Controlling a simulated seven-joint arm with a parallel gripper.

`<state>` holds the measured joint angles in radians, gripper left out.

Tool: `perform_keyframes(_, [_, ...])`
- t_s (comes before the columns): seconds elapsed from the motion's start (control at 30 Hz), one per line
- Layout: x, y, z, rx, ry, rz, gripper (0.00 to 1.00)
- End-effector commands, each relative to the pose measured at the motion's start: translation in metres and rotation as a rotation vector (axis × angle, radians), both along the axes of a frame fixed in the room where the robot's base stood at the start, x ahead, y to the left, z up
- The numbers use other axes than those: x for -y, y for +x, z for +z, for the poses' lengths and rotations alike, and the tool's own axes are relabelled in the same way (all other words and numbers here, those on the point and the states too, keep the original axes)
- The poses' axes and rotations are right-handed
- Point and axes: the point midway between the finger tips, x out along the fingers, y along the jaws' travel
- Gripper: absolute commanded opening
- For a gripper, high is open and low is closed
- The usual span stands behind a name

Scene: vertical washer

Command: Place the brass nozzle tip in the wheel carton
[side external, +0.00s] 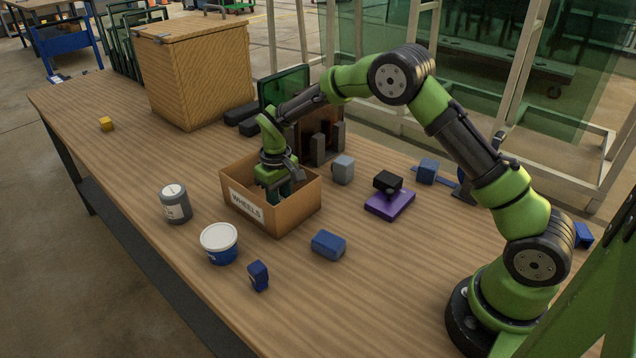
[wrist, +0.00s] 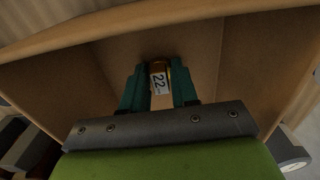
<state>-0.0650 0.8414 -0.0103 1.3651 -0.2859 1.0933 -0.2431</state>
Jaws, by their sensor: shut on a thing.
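The wheel carton (side external: 247,209) is an open brown box with a "WHEELS" label, standing on the table. My gripper (wrist: 160,88) reaches down inside the carton, its teal fingers shut on the brass nozzle tip (wrist: 158,66), a small brownish-gold piece with a white label reading "22". In the wrist view the carton's inner walls (wrist: 236,52) surround the fingers. In the side external view the carton's front wall hides the fingertips and the nozzle tip. I cannot tell whether the nozzle tip touches the carton floor.
A dark grey can (side external: 175,204) and a white-lidded blue tub (side external: 219,245) stand left of the carton. Blue blocks (side external: 328,245) lie in front. A grey mug (side external: 343,169) and a purple block (side external: 390,204) are at right. A large wooden crate (side external: 195,75) stands behind.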

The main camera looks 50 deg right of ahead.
Motion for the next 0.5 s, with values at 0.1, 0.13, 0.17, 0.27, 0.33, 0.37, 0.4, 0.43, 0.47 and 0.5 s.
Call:
perform_keyframes(0.1, [-0.0001,0.0003,0.0005,0.001,0.0,0.0,0.0])
perform_keyframes(0.13, [0.0,0.0002,-0.0001,0.001,0.0,0.0,0.0])
perform_keyframes(0.17, [-0.0001,0.0002,-0.001,0.0,0.0,0.0,0.0])
perform_keyframes(0.27, [0.0,0.0001,-0.0023,0.0,0.0,0.0,0.36])
perform_keyframes(0.33, [0.0,0.0,-0.0023,0.0,0.0,0.0,0.47])
perform_keyframes(0.37, [-0.0001,0.0,-0.0022,0.0,0.0,0.0,0.52])
perform_keyframes(0.4, [-0.0001,0.0,-0.0022,0.0,0.0,0.0,0.54])
perform_keyframes(0.43, [0.0,0.0,-0.0022,0.0,0.0,0.0,0.54])
perform_keyframes(0.47, [-0.0001,0.0,-0.0022,0.0,0.0,0.0,0.54])
perform_keyframes(0.5, [-0.0001,0.0,-0.0021,0.0,0.0,0.0,0.54])
